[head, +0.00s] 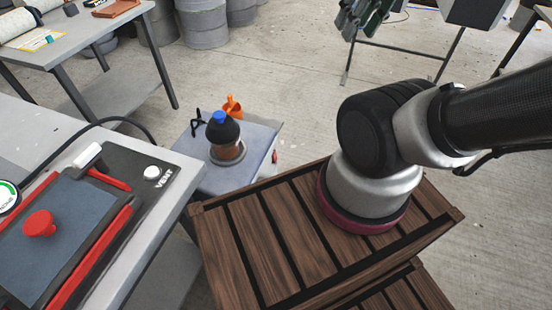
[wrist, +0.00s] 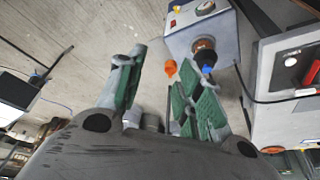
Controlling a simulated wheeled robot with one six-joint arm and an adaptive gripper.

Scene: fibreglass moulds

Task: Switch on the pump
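The pump appears to be the blue-grey box (head: 262,137) on the floor side of the bench; a brown and black jar (head: 226,143) with a blue cap stands on it. In the wrist view the box (wrist: 222,30) shows a round dial and a small red part (wrist: 177,8) on its face, which may be the switch. A red spot (head: 275,157) also shows on its right side in the head view. My gripper (head: 362,18) is up at the top of the head view, apart from the box. In the wrist view its green fingers (wrist: 163,95) are spread with nothing between them.
A grey bench (head: 155,240) at left carries a mould with red clamps, a VENT knob (head: 152,173) and a gauge (head: 8,196). A black hose (head: 120,121) arcs behind it. A brown slatted crate (head: 300,240) stands beneath my arm. Grey drums (head: 203,22) stand behind; open floor lies between.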

